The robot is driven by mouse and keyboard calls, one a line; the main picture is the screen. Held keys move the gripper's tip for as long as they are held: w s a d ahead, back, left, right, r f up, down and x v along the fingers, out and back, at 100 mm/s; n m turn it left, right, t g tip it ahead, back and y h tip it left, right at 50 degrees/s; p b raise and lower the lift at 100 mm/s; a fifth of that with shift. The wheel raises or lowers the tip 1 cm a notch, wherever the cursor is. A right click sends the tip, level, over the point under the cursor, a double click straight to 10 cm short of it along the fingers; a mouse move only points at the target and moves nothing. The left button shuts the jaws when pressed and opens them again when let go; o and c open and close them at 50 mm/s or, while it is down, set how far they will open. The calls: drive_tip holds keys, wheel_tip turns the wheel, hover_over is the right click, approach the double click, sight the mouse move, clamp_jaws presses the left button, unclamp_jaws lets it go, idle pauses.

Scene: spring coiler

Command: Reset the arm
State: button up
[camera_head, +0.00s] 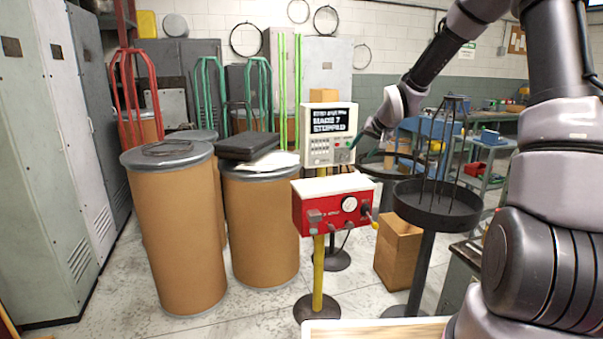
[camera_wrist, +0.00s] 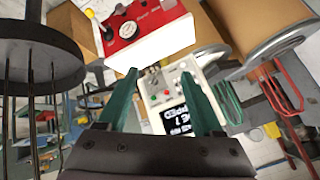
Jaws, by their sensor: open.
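My arm reaches in from the right in the head view. My gripper (camera_head: 366,133) is beside the right edge of the white control panel (camera_head: 318,152), close to its buttons. The panel's dark screen (camera_head: 330,118) shows white text with the word "STOPPED". In the wrist view my gripper (camera_wrist: 157,74) has two green fingers spread apart with nothing between them. The panel's keys and coloured buttons (camera_wrist: 165,92) appear beyond the fingers, with the screen (camera_wrist: 175,118) upside down. I cannot tell whether a finger touches the panel.
A red box with a gauge (camera_head: 333,205) stands on a yellow post below the panel. A round black tray with upright rods (camera_head: 437,212) is to the right. Brown drums (camera_head: 176,235) stand left, with a cardboard box (camera_head: 398,250) on the floor.

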drive_tip(key=s+d+r+h, duration=0.1)
drive_tip(key=s+d+r, duration=0.1)
drive_tip(key=s+r, duration=0.65)
drive_tip(key=s+d+r+h, duration=0.25)
drive_tip(key=s+r, duration=0.35)
drive_tip(key=s, duration=0.6)
drive_tip(key=s+r+m+g+y, duration=0.1)
drive_tip(key=s+r+y, duration=0.1)
drive_tip(key=s, duration=1.5)
drive_tip(key=shift+d+r+m+y, duration=0.2)
drive_tip(key=shift+r+m+y, duration=0.1)
drive_tip(key=shift+r+y, duration=0.1)
